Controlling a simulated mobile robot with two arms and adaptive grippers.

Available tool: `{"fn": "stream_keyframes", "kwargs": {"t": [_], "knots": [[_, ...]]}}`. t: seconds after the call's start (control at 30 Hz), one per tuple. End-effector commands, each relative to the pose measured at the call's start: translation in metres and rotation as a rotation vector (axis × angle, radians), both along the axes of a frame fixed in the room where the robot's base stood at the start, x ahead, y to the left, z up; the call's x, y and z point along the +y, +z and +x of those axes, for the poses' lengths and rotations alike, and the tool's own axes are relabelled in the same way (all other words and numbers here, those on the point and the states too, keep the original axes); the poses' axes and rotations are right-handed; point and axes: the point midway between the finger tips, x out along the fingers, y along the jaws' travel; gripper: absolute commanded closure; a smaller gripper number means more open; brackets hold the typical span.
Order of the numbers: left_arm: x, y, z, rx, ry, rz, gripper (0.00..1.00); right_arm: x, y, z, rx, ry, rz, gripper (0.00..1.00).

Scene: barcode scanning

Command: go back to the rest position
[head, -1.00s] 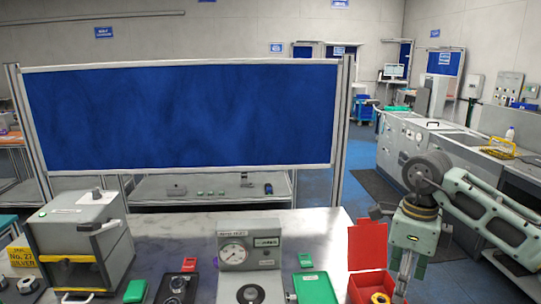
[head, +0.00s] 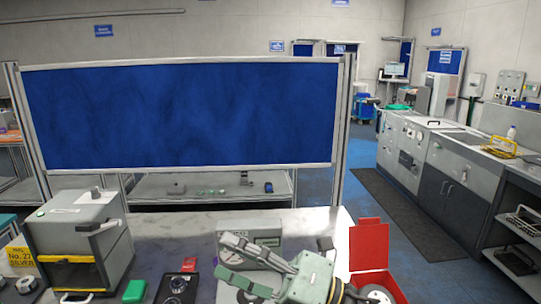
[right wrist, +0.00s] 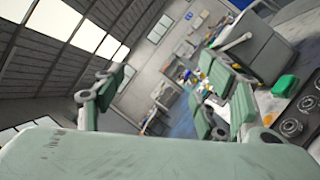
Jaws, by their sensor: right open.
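My right gripper (head: 228,260) is in the lower middle of the head view, with its fingers spread and pointing left. My left gripper is not in view.
A grey machine (head: 85,232) stands on the table at left. A red open box (head: 370,246) is at right.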

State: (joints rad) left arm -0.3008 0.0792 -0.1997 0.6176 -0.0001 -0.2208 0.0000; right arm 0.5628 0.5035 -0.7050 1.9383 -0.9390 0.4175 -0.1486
Motion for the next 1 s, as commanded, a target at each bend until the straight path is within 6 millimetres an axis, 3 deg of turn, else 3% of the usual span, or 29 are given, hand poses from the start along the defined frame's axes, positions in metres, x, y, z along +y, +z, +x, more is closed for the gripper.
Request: {"fn": "stream_keyframes", "kwargs": {"t": [0.07,0.17,0.27,0.33,0.43,0.57,0.7,0.8,1.0], "knots": [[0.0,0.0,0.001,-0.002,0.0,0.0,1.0,-0.022,0.009,0.017,0.169,-0.117,0.189,0.34],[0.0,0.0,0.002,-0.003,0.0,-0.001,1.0,-0.062,0.002,0.042,0.396,-0.276,0.398,0.34],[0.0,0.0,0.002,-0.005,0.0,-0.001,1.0,-0.109,-0.03,0.062,0.639,-0.446,0.578,0.34],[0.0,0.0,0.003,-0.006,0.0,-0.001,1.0,-0.143,-0.066,0.067,0.821,-0.569,0.687,0.34],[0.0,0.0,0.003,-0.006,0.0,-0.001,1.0,-0.186,-0.129,0.059,1.08,-0.749,0.811,0.34],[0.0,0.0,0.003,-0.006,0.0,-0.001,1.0,-0.226,-0.212,0.021,1.398,-0.968,0.916,0.34],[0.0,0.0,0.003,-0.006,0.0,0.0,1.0,-0.251,-0.286,-0.043,1.698,-1.178,0.968,0.34],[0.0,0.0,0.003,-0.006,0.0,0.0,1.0,-0.259,-0.32,-0.087,1.862,-1.294,0.977,0.34],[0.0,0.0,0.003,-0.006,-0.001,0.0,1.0,-0.265,-0.358,-0.165,2.11,-1.472,0.958,0.34]]}}
